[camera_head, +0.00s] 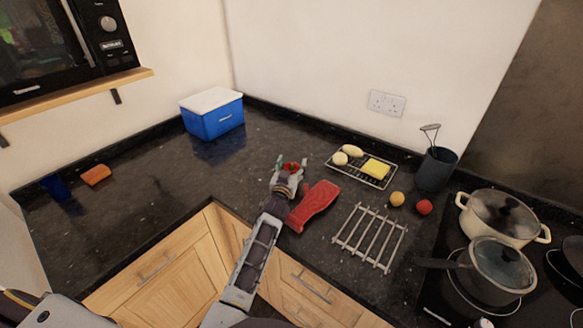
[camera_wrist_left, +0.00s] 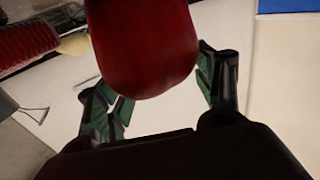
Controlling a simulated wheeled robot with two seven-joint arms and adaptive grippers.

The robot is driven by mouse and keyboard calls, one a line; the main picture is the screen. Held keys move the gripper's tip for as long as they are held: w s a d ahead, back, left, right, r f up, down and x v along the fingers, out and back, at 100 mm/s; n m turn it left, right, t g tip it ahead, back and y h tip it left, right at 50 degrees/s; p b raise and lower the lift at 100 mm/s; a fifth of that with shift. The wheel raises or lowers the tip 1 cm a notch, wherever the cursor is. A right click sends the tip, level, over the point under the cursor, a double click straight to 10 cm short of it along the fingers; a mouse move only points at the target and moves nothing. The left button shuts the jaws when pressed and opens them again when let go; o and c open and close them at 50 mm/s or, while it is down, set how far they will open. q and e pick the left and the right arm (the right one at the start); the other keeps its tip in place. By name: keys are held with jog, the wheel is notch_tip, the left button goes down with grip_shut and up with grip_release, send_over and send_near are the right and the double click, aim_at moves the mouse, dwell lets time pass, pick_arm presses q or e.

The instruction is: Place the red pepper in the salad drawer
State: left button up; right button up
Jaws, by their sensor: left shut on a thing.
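My left gripper (camera_head: 290,172) is over the dark counter near its front inner corner, beside a red oven mitt. It is shut on the red pepper (camera_head: 291,167), whose red top shows between the fingers. In the left wrist view the pepper (camera_wrist_left: 145,50) is a large, smooth, dark red shape between the two green-padded fingers (camera_wrist_left: 160,105). The gripper hides part of the pepper in the head view. I cannot make out a salad drawer for certain in either view. My right gripper is not in view.
The red mitt (camera_head: 314,205) lies just right of the gripper. A metal rack (camera_head: 370,238), a tray (camera_head: 377,182) with yellow food, two small round items, a dark utensil pot (camera_head: 435,170) and pans (camera_head: 497,268) fill the right. A blue box (camera_head: 213,120) stands at the back; the left counter is mostly clear.

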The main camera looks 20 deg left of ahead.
pick_arm(q)
jog(key=shift+f, duration=0.2)
jog(key=shift+f, duration=0.15)
jog(key=o, duration=1.1)
jog(key=shift+c, duration=0.2)
jog(key=shift+r, duration=0.2)
jog(key=shift+s+f, duration=0.15)
jog(key=shift+s, duration=1)
jog(key=shift+s+d+b, duration=0.2)
jog(key=shift+s+b, duration=0.05)
jog(key=shift+s, duration=2.2)
jog(key=shift+s+d+b, duration=0.15)
jog(key=shift+s+b, duration=0.1)
jog(key=shift+s, duration=2.2)
